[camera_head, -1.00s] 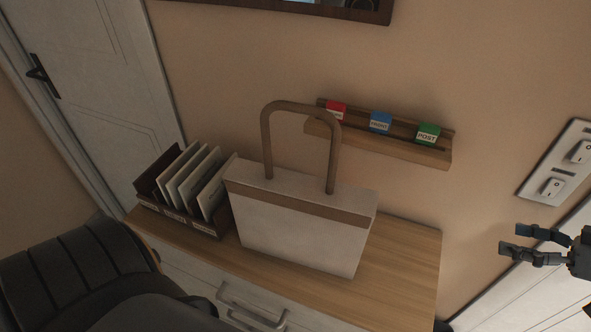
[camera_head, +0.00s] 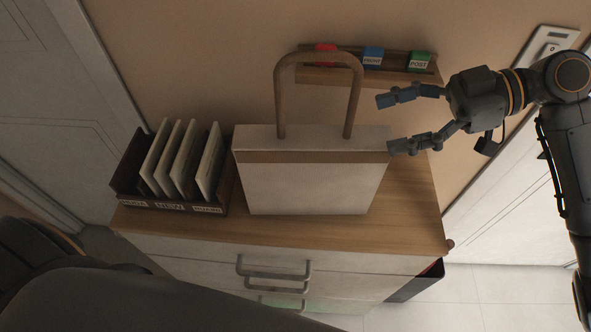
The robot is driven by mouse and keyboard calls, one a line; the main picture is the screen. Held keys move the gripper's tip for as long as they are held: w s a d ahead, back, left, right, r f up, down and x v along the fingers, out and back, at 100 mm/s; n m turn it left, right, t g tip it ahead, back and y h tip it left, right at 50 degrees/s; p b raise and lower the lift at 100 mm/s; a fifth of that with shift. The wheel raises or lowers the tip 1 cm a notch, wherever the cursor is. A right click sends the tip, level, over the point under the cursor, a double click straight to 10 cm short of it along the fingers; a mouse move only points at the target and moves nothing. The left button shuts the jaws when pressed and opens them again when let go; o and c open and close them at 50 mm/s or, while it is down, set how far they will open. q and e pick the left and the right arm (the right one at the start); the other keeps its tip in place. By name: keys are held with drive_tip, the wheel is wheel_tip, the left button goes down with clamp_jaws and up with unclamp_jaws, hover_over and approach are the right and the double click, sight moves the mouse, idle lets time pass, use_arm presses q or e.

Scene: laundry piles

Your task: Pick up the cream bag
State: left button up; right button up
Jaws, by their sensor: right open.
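The cream bag (camera_head: 308,186) stands upright on the wooden top of a chest of drawers. It has a brown band near its top edge and a brown arched handle (camera_head: 281,98) rising above it. My right gripper (camera_head: 385,124) comes in from the right, open and empty. Its fingers point left toward the handle, and its lower finger appears at the bag's upper right corner in the picture. I cannot tell whether it touches the bag. The handle is to the left of the fingertips, not between them. My left gripper is not in view.
A dark sorter (camera_head: 126,172) with several upright envelopes stands close to the bag's left. A wall shelf (camera_head: 310,76) with red, blue and green labelled blocks is behind the handle. The chest top (camera_head: 412,215) is clear to the right. A wall switch (camera_head: 551,47) is at upper right.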

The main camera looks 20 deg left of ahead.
sight(351, 132)
drive_tip(key=p+x, duration=0.1)
drive_tip(key=x, duration=0.4)
drive_tip(key=shift+s+a+f+p, duration=0.1)
drive_tip(key=shift+a+p, duration=0.1)
drive_tip(key=shift+p, duration=0.1)
drive_tip(key=shift+s+a+f, duration=0.1)
drive_tip(key=shift+a+f, duration=0.05)
drive_tip(key=shift+a, duration=0.45)
drive_tip(key=p+x, duration=0.3)
drive_tip(key=x, duration=0.1)
drive_tip(key=shift+a+f, duration=0.1)
drive_tip(key=shift+f, duration=0.05)
drive_tip(key=shift+a+f, duration=0.2)
drive_tip(key=shift+a, duration=0.05)
drive_tip(key=shift+d, duration=0.1)
drive_tip(key=c, duration=0.6)
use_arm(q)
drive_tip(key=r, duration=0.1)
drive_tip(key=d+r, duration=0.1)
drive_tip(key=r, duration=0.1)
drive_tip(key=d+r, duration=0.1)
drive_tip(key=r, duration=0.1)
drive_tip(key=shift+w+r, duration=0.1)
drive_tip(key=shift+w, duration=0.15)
use_arm(e)
clamp_jaws()
